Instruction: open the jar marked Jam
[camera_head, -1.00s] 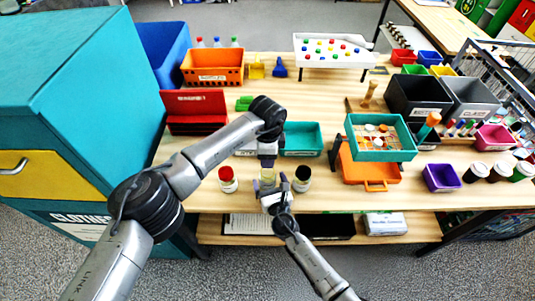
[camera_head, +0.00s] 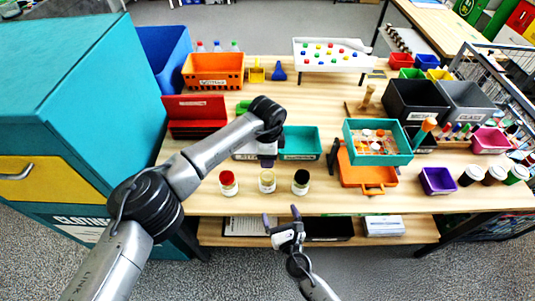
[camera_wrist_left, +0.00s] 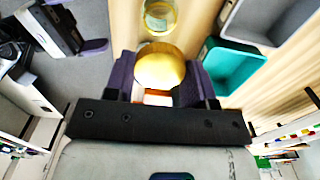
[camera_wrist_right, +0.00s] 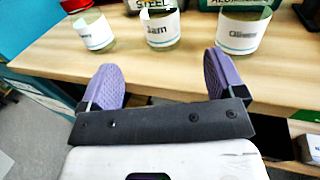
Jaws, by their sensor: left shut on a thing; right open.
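The jar marked Jam (camera_wrist_right: 160,30) stands upright on the table between two other jars; its top is cut off in the right wrist view. In the head view the jar (camera_head: 267,183) is below my left gripper (camera_head: 267,164). In the left wrist view my left gripper (camera_wrist_left: 160,75) is shut on a round gold lid (camera_wrist_left: 160,65). The lid is apart from the jar (camera_wrist_left: 160,16), whose top looks uncovered. My right gripper (camera_head: 283,222) is open and empty, in front of the table's front edge; its two purple fingers (camera_wrist_right: 165,90) show in the right wrist view.
A red-lidded jar (camera_head: 228,183) stands left of the Jam jar, and a black-lidded jar marked Olives (camera_head: 301,183) stands right. A teal bin (camera_head: 302,142) lies behind. An orange container (camera_head: 367,175) sits to the right. The tabletop strip before the jars is clear.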

